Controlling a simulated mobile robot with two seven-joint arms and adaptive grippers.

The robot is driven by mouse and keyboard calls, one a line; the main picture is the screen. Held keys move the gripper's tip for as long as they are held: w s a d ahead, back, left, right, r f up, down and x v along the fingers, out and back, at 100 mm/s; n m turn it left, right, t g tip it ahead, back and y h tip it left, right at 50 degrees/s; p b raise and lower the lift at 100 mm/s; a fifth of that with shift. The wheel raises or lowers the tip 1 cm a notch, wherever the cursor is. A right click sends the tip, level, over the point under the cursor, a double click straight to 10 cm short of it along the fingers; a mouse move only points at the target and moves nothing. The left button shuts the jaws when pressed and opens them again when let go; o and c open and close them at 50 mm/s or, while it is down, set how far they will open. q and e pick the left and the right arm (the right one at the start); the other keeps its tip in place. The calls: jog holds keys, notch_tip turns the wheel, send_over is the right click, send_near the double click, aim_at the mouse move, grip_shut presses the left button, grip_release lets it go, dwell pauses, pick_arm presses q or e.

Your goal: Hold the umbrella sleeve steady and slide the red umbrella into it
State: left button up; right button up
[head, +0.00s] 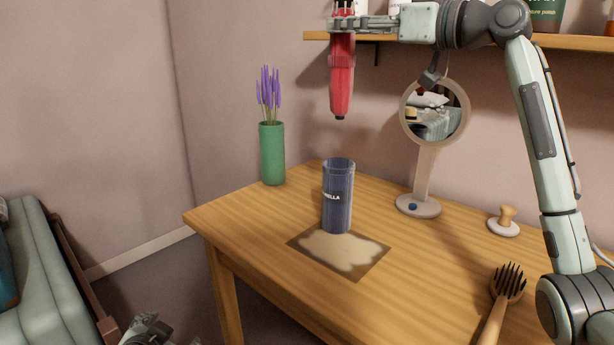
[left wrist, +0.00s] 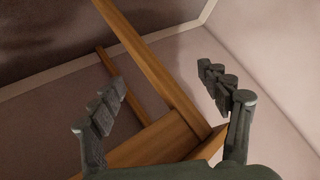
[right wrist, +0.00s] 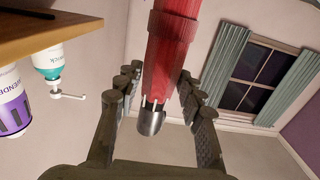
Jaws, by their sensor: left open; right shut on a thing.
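The red umbrella (head: 342,80) hangs tip down, high above the table and roughly in line with the sleeve in the head view. My right gripper (head: 345,22) is shut on its upper part; the right wrist view shows the red umbrella (right wrist: 172,60) between the fingers (right wrist: 160,95). The umbrella sleeve (head: 338,198) is a dark blue cylinder with white lettering. It stands upright with its open end up, apart from the umbrella. My left gripper (head: 150,330) is low at the front left, away from the sleeve. Its fingers (left wrist: 165,95) are open and empty.
The sleeve stands on a brown mat (head: 377,271) with a pale patch. On the wooden table (head: 430,290) are a green vase (head: 271,152), a round mirror (head: 424,180), a knobbed white object (head: 504,224) and a hairbrush (head: 505,285). A shelf (head: 570,42) runs behind.

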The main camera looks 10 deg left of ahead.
aim_at(332, 182)
pick_arm(q)
jog(key=w+r+m+t, duration=0.25)
jog(key=w+r, duration=0.35)
jog(key=r, duration=0.4)
jog(key=w+r+m+t, duration=0.1)
jog(key=w+r+t, duration=0.4)
jog(key=r, duration=0.6)
jog(key=d+h, duration=0.1)
jog(key=d, duration=0.3)
jog(key=d+r+n+h, duration=0.1)
jog(key=d+h, duration=0.1)
jog(key=d, duration=0.2)
jog(key=w+d+r+h, duration=0.1)
jog(key=d+h, duration=0.1)
jog(key=d, duration=0.2)
jog(key=shift+d+r, duration=0.15)
jog(key=shift+d, duration=0.05)
jog(key=s+d+r+n+g+h, duration=0.1)
jog(key=s+d+r+h, duration=0.15)
jog(key=d, duration=0.45)
jog(key=s+d+r+h, duration=0.1)
jog(key=d+h, duration=0.2)
jog(key=d, duration=0.4)
jog(key=x, duration=1.2)
jog(key=shift+a+f, duration=0.1)
jog(key=shift+f, duration=0.1)
jog(key=shift+c, duration=0.5)
